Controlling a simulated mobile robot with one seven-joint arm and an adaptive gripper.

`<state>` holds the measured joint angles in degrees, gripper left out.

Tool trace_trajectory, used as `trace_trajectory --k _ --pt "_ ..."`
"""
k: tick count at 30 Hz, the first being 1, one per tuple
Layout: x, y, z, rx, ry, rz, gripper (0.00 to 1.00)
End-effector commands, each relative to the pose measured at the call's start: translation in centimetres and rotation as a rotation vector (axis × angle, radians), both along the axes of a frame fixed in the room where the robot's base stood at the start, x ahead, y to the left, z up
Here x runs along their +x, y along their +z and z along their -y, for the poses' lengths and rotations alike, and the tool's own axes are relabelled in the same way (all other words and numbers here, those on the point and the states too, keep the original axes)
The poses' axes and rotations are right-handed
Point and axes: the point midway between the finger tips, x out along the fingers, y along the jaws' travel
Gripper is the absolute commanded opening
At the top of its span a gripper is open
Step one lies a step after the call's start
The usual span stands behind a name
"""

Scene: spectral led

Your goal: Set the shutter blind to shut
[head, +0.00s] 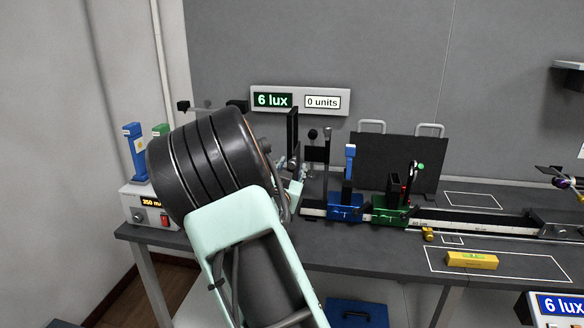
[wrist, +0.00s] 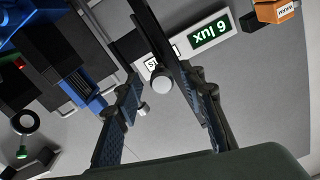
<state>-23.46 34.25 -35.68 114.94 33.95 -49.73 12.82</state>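The shutter blind appears to be the dark narrow upright plate (wrist: 167,40) in the wrist view, seen upside down, with a pale round knob (wrist: 162,84) near its end. In the head view a dark upright plate (head: 292,128) stands just past my wrist; I cannot tell for sure which dark plate is the blind or how far it is closed. My gripper (wrist: 166,95) is open, its two fingers on either side of the knob in the wrist view. Contact is not visible. In the head view my wrist mostly hides the gripper.
A wall display (head: 300,100) reads 6 lux and 0 units. Blue (head: 345,206) and green (head: 391,210) carriages sit on the rail (head: 460,218) to the right. A black board (head: 385,160) stands behind them. A power supply (head: 142,205) is at left, a yellow level (head: 470,260) at front right.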

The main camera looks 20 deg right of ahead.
Motion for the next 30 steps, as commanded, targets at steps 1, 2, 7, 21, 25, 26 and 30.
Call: trace_trajectory --k 1,2,7,21,25,26,30 --pt "-0.6 0.0 -0.6 0.002 0.002 -0.001 0.37" --pt "-1.1 0.0 -0.9 0.002 0.002 -0.001 0.37" --pt "-4.0 0.0 -2.9 0.003 0.004 -0.001 0.37" --pt "-8.9 -0.1 -6.1 0.001 0.001 -0.003 0.37" --pt "-9.0 -0.1 -6.1 0.001 0.000 -0.003 0.37" --pt "-9.0 -0.1 -6.1 0.001 0.000 -0.003 0.37" --pt "-9.0 -0.1 -6.1 0.001 0.001 -0.003 0.37"
